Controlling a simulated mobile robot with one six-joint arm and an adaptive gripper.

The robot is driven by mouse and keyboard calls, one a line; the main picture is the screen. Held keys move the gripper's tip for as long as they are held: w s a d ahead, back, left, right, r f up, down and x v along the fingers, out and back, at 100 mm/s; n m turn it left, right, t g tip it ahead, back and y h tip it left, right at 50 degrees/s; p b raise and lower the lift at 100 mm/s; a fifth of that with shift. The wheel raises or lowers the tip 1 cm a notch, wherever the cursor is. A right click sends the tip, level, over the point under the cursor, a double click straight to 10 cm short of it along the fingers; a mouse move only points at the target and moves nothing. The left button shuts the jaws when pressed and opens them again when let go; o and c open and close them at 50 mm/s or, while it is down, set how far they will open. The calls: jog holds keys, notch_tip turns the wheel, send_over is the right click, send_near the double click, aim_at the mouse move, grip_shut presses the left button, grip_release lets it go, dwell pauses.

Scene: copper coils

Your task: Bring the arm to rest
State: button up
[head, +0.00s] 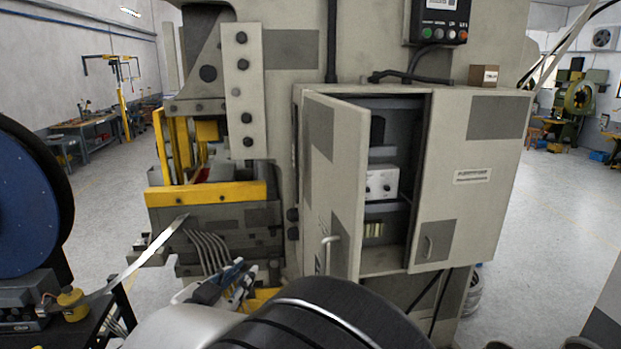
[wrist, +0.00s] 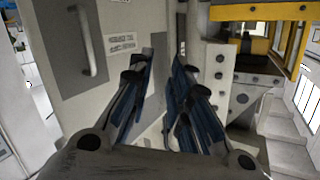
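My gripper (head: 232,284) is low in the head view, left of my arm's large dark joint, in front of the grey press. In the wrist view my gripper (wrist: 160,82) shows two blue-padded fingers apart, with nothing between them. Part of the gripper is hidden behind my arm in the head view.
The press has a cabinet whose left door (head: 335,180) stands ajar; a grey-white box (head: 382,184) is inside. The right door (head: 470,180) has a handle. A yellow guard (head: 207,194) and a metal strip (head: 155,252) lie left, beside a blue coil reel (head: 30,205).

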jog(key=w+d+r+n+g+y+b, duration=0.1)
jog(key=d+r+n+y+b, duration=0.1)
jog(key=d+n+y+b, duration=0.45)
jog(key=s+d+f+g+b, duration=0.2)
jog(key=s+d+f, duration=0.4)
jog(key=s, duration=0.4)
jog(key=s+d+f+g+h+b, duration=0.1)
jog(key=s+d+f+g+b, duration=0.1)
jog(key=s+d+f+g, duration=0.2)
jog(key=s+d+f+g+h+b, duration=0.1)
jog(key=s+d+f+g+b, duration=0.1)
jog(key=s+d+f, duration=0.8)
jog(key=s+d+g, duration=0.1)
jog(key=s, duration=0.4)
jog(key=shift+s+d+g+b, duration=0.15)
jog(key=shift+s+g+b, duration=0.2)
jog(key=shift+g+b, duration=0.05)
